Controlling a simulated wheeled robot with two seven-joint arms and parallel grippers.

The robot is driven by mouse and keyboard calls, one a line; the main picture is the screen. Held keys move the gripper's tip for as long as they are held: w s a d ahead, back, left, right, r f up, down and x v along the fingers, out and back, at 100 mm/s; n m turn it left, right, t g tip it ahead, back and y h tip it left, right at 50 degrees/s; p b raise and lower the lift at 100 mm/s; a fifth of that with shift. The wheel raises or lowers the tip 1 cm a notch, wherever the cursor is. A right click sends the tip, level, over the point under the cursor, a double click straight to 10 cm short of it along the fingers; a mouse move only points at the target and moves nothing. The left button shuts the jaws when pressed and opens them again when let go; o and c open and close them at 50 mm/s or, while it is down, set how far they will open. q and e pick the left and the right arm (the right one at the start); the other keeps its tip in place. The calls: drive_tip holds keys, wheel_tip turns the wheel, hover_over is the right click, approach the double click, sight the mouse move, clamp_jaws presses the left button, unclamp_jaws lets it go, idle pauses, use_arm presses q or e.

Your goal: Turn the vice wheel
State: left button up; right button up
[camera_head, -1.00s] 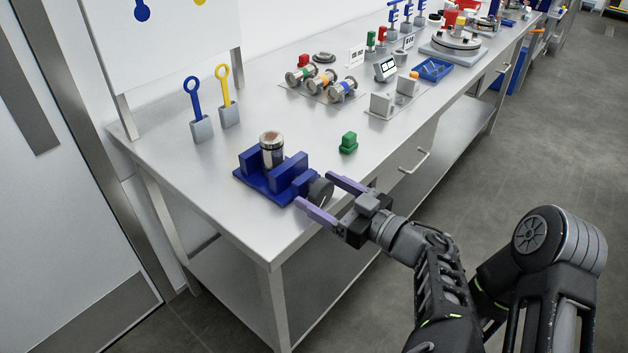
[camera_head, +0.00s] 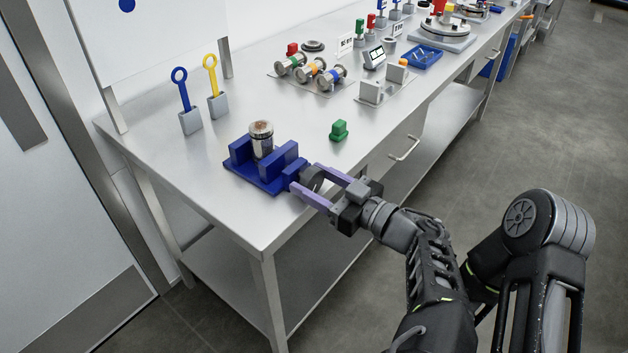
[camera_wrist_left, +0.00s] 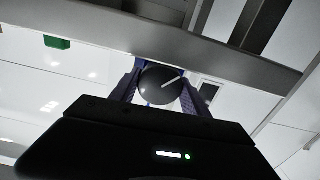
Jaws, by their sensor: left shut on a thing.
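The blue vice (camera_head: 285,158) stands at the near edge of the steel bench, with an upright metal cylinder (camera_head: 262,140) between its jaws. The dark round vice wheel (camera_head: 313,178) sits on the vice's side facing the bench edge. My left gripper (camera_head: 307,178) has its two purple fingers on either side of the wheel and is shut on it. In the left wrist view the wheel (camera_wrist_left: 160,86) shows as a dark disc with a white line slanting up to the right, between the fingers. My right gripper is not in view.
A green block (camera_head: 339,131) stands on the bench behind the vice. A blue and a yellow ring-topped tool (camera_head: 213,80) stand in grey holders at the left. Metal spools (camera_head: 312,70) and a blue tray (camera_head: 422,56) lie farther back. The bench front between is clear.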

use_arm(q)
drive_tip(key=shift+f+m+b, duration=0.1)
drive_tip(key=shift+m+b, duration=0.35)
drive_tip(key=shift+m, duration=0.65)
drive_tip(key=shift+m+b, duration=0.35)
drive_tip(key=shift+m, duration=0.65)
drive_tip(key=o, duration=1.4)
drive_tip(key=shift+d, duration=0.1)
